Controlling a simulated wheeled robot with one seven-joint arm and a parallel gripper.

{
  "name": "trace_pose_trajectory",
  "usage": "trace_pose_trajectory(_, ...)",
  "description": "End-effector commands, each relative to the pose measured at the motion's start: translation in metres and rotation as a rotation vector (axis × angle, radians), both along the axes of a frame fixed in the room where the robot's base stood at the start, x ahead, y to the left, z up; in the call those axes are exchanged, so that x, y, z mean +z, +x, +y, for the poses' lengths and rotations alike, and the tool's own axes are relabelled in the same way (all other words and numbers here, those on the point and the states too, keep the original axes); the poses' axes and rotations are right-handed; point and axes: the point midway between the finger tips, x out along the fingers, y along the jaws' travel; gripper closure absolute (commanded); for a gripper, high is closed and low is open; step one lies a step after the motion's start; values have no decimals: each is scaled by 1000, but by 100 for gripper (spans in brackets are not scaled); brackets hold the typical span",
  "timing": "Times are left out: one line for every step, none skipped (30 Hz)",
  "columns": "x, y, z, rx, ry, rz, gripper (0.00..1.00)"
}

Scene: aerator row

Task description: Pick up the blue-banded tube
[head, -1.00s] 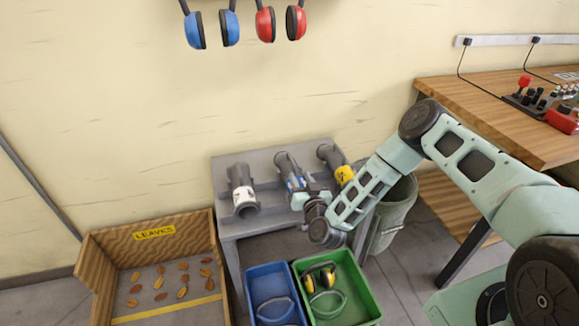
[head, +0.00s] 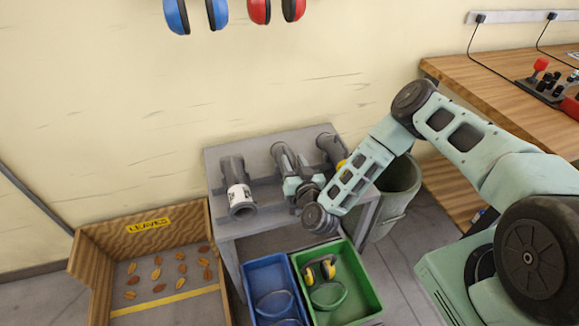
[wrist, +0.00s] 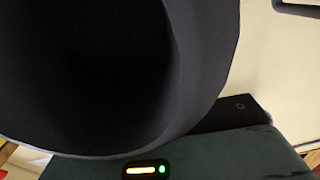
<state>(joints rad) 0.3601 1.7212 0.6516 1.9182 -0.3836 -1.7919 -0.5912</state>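The blue-banded tube (head: 284,160) is the middle grey tube on the grey stand. Only its upper part shows in the head view; my gripper (head: 294,186) covers the lower part, and the blue band is hidden. In the wrist view, a large dark round tube end (wrist: 218,62) fills most of the picture, very close to the camera. One dark finger-like block shows beside it at the lower right. The fingertips are hidden, so I cannot tell whether they are open or shut on the tube.
A white-banded tube (head: 238,195) lies to the left on the stand (head: 222,160); a yellow-banded tube (head: 328,146) lies to the right, partly behind my arm. Blue (head: 258,272) and green (head: 368,292) bins, a leaves box (head: 85,262) and a grey bucket (head: 395,195) stand around.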

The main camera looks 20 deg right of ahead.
Motion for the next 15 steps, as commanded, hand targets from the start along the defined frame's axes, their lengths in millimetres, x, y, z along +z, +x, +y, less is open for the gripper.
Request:
trace_pose_trajectory(0, 0, 0, 0, 0, 0, 63)
trace_pose_trajectory(0, 0, 0, 0, 0, 0, 69)
trace_pose_trajectory(0, 0, 0, 0, 0, 0, 80)
trace_pose_trajectory(0, 0, 0, 0, 0, 0, 88)
trace_pose_trajectory(0, 0, 0, 0, 0, 0, 97)
trace_pose_trajectory(0, 0, 0, 0, 0, 0, 100)
trace_pose_trajectory(0, 0, 0, 0, 0, 0, 100)
trace_pose_trajectory(0, 0, 0, 0, 0, 0, 100)
trace_pose_trajectory(1, 0, 0, 1, 0, -1, 100)
trace_pose_trajectory(1, 0, 0, 1, 0, -1, 100)
trace_pose_trajectory(1, 0, 0, 1, 0, -1, 100)
trace_pose_trajectory(0, 0, 0, 1, 0, -1, 100)
trace_pose_trajectory(0, 0, 0, 1, 0, -1, 100)
trace_pose_trajectory(0, 0, 0, 1, 1, 0, 100)
trace_pose_trajectory(1, 0, 0, 1, 1, 0, 100)
